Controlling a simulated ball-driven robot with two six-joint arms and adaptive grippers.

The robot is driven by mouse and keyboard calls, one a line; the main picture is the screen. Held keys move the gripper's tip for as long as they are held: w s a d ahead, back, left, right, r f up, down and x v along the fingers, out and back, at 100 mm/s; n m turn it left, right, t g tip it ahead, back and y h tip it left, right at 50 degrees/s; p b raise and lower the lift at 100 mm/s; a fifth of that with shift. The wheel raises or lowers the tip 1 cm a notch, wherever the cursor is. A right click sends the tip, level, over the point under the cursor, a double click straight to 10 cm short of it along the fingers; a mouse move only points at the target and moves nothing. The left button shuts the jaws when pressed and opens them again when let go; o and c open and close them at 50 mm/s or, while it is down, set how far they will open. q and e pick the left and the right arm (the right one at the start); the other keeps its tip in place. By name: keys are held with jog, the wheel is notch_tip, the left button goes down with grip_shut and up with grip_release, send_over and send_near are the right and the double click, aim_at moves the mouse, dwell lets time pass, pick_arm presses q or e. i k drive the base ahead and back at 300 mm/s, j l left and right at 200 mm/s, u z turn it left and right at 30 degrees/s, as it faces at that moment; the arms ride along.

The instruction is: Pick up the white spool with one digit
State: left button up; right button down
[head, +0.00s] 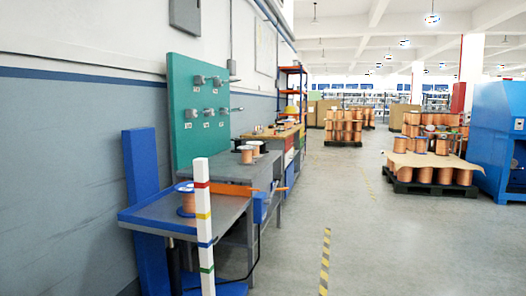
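No spool with a readable digit shows in the head view. A copper-wound spool with blue flanges (187,198) stands on the blue-edged grey table (150,216) at the left, partly hidden by a striped post. Two small copper spools with pale tops (247,155) stand on the grey workbench (215,167) behind it. More copper spools stand on a dark pallet at the right, some with pale tops (441,146); they are too small to read any marking. Neither of my grippers is in view.
A white post with coloured bands (203,225) stands before the table, with an orange bar (235,187) beside it. A green panel (200,105) rises at the wall. The pallet (430,187) and a blue machine (495,125) stand right. The middle floor (350,220) is clear.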

aim_at(255, 153)
jog(key=i+l+u, duration=0.4)
jog(key=i+l, duration=1.3)
